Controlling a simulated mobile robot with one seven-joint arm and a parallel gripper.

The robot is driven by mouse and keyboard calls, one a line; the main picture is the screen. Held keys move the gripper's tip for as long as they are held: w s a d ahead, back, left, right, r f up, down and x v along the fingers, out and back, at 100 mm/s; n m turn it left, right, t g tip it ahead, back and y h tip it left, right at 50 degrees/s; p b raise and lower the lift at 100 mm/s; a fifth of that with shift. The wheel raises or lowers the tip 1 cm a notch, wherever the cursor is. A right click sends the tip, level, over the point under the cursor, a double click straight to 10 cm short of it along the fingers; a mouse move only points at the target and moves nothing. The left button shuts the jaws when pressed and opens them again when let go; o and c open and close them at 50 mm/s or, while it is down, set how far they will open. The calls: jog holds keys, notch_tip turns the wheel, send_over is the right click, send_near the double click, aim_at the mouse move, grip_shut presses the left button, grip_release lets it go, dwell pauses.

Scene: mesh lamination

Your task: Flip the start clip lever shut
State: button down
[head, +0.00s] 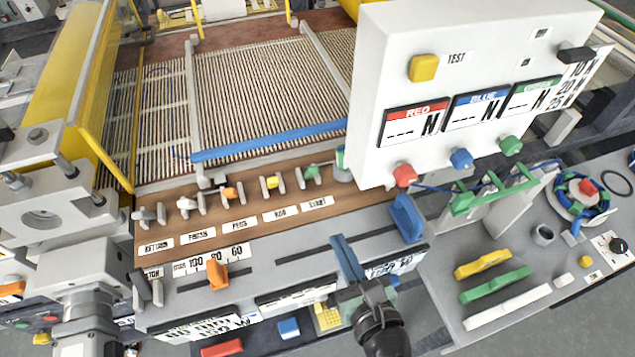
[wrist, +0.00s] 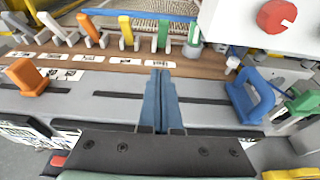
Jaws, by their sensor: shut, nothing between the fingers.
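The start clip is the rightmost in a row of clips on the brown strip, behind the START label (head: 317,202). Its green lever (head: 311,172) sits between small grey posts and also shows in the wrist view (wrist: 163,35), where it stands roughly upright. My gripper (head: 345,246) has blue fingers, shut with nothing between them. It is over the grey front panel, in front and a little right of the START label, apart from the lever. In the wrist view the fingertips (wrist: 160,75) point toward the green lever, with a gap between.
Yellow (wrist: 125,30) and orange (wrist: 87,27) levers stand left of the green one. A white box (head: 450,70) with coloured knobs overhangs on the right. A blue handle (head: 406,218) and an orange slider (head: 217,273) rise from the panel. A blue bar (head: 268,141) crosses behind the clips.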

jog(key=p, duration=0.2)
send_near(312, 176)
jog(key=f, duration=0.1)
jog(key=w+f, duration=0.1)
jog(key=shift+a+f, duration=0.3)
jog(key=shift+a, duration=0.05)
jog(key=w, duration=0.1)
jog(key=w+a+r+p, duration=0.1)
jog(key=w, duration=0.1)
jog(key=shift+r, duration=0.2)
jog(key=shift+w+a+r+p, duration=0.15)
jog(key=shift+w+p, duration=0.15)
jog(key=shift+w, duration=0.15)
jog(key=shift+w, duration=0.15)
